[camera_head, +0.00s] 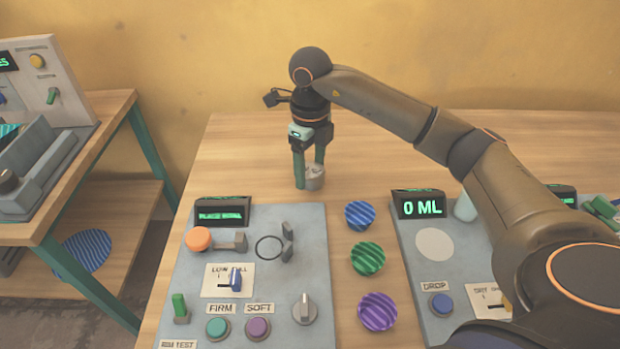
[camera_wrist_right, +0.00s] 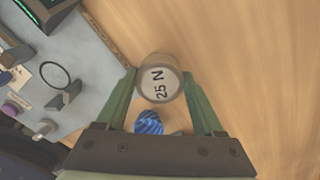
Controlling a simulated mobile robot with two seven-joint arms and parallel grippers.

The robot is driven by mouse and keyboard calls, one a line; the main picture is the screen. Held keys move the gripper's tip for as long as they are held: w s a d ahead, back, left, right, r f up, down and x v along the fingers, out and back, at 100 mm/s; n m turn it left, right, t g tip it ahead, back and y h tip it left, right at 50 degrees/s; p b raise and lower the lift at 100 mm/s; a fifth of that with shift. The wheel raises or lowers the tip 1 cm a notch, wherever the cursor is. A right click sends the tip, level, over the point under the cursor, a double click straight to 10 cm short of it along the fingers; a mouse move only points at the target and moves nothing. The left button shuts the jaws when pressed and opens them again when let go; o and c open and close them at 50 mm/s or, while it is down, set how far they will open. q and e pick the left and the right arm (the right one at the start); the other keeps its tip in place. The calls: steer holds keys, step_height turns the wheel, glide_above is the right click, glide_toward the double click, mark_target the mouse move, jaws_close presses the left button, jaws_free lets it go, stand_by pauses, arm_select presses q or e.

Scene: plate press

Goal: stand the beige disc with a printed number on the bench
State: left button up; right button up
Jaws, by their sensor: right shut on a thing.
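The beige-grey disc (camera_head: 314,178) is a short thick cylinder, and in the right wrist view its face (camera_wrist_right: 158,84) reads "25 N". My right gripper (camera_head: 308,180) has its green fingers shut on the disc, one on each side. It hangs pointing down over the bare wooden bench (camera_head: 245,155), behind the control panels. The disc is low, at or close to the bench top; I cannot tell whether it touches. My left gripper is not in view.
A grey panel (camera_head: 190,270) with knobs and buttons lies in front, and another panel (camera_head: 415,265) with a "0 ML" display is to the right. Striped blue (camera_head: 360,215), green (camera_head: 367,258) and purple (camera_head: 377,312) discs lie between them. The bench left of the gripper is clear.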

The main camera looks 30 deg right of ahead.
mark_target(310, 180)
steer(key=shift+w+d+f, duration=0.1)
steer(key=shift+w+f, duration=0.1)
steer(key=shift+f, duration=1.6)
steer(key=shift+f, duration=0.2)
steer(key=o, duration=1.6)
steer(key=shift+c, duration=0.2)
step_height(310, 180, up, 12)
steer(key=shift+r+p, duration=0.2)
steer(key=shift+p, duration=0.2)
